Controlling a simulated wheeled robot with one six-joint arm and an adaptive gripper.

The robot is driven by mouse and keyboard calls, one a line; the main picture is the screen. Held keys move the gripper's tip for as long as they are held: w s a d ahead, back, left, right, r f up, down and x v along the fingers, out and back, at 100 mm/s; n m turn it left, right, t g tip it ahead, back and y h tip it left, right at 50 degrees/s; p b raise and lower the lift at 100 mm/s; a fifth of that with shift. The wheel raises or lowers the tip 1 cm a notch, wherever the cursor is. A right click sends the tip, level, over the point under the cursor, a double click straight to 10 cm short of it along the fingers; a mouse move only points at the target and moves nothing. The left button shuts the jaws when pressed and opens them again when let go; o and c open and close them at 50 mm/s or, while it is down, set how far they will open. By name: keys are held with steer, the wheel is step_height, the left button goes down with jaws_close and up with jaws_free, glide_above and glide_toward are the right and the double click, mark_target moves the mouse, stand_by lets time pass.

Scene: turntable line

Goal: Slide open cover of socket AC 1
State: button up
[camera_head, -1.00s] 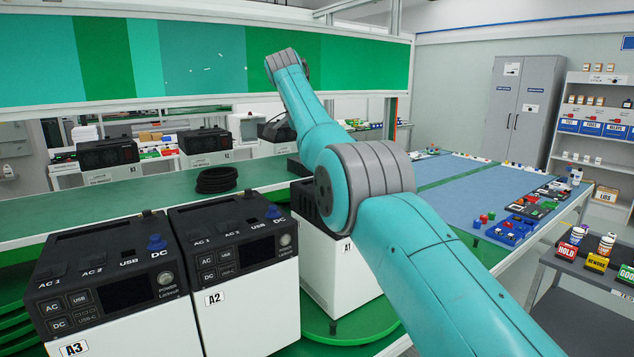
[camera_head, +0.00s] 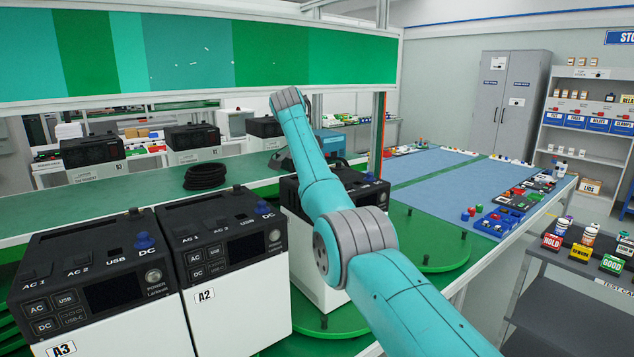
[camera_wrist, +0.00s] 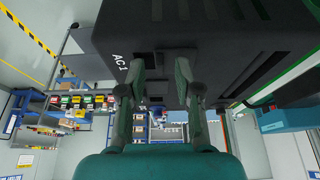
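In the wrist view my gripper (camera_wrist: 160,68) is open, its two fingers apart at the dark top of a power unit. The white AC1 label (camera_wrist: 119,62) is just left of the left fingertip. A small dark square recess (camera_wrist: 148,59) lies beside the label, near that fingertip. I cannot tell whether a fingertip touches the cover or how far it is open. In the head view unit A1 (camera_head: 371,193) stands behind my arm, which hides much of its top and my gripper.
Units A2 (camera_head: 240,305) and A3 (camera_head: 130,335) stand left of A1 on the green turntable (camera_head: 436,251). A black cable coil (camera_head: 203,177) lies on the green bench behind. A blue mat (camera_head: 440,178) with small parts is at the right.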

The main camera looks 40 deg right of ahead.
steer(key=shift+f, duration=0.15)
jaws_close()
steer(key=shift+w, duration=1.4)
jaws_free()
steer(key=shift+w, duration=0.1)
